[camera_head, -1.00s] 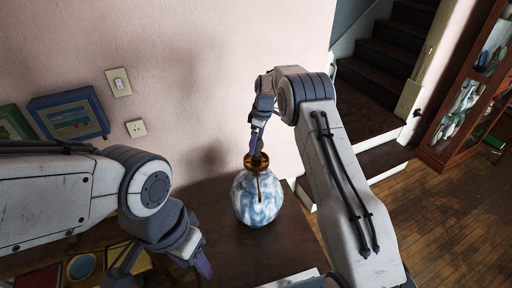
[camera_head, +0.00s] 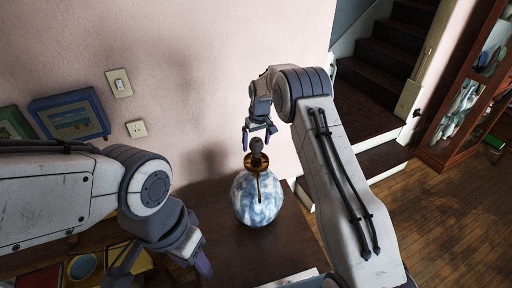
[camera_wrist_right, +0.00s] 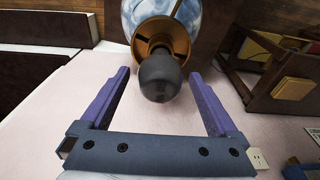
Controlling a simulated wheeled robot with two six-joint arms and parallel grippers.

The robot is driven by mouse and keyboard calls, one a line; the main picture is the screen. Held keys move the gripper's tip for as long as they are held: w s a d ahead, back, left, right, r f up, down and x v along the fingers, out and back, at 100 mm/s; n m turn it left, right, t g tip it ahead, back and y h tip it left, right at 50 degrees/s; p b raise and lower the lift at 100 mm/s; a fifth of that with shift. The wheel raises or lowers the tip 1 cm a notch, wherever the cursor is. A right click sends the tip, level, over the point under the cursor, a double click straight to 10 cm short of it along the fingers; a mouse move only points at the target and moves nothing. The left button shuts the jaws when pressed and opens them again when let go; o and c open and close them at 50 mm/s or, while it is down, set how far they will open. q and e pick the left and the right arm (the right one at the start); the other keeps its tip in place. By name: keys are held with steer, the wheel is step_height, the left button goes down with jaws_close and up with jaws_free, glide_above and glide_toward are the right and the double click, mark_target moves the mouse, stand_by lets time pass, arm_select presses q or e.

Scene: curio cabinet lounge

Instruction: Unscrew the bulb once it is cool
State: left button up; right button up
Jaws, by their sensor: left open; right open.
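A blue-and-white marbled lamp base (camera_head: 257,199) stands upright on a dark wooden table (camera_head: 215,218). A brass fitting (camera_head: 256,161) sits on top of it, and a dark grey bulb (camera_head: 257,146) stands upright in that fitting. The bulb also shows in the right wrist view (camera_wrist_right: 159,78), between my right gripper's fingers and apart from both. My right gripper (camera_head: 259,132) is open and empty-handed, just above and around the bulb's top end. My left gripper (camera_head: 165,274) is open and empty at the lower left, away from the lamp.
Picture frames (camera_head: 70,116) stand against the wall at the left, near a light switch (camera_head: 119,82) and a socket (camera_head: 136,128). Stairs (camera_head: 385,65) and a glass cabinet (camera_head: 465,105) are at the right. Table space beside the lamp is clear.

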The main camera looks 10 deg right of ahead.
steer(key=m, duration=0.5)
steer(key=shift+h, duration=0.4)
steer(key=m, duration=0.5)
steer(key=shift+h, duration=0.4)
steer(key=m+g, duration=0.1)
steer(key=m, duration=1)
steer(key=shift+g+h, duration=0.3)
steer(key=shift+g, duration=0.1)
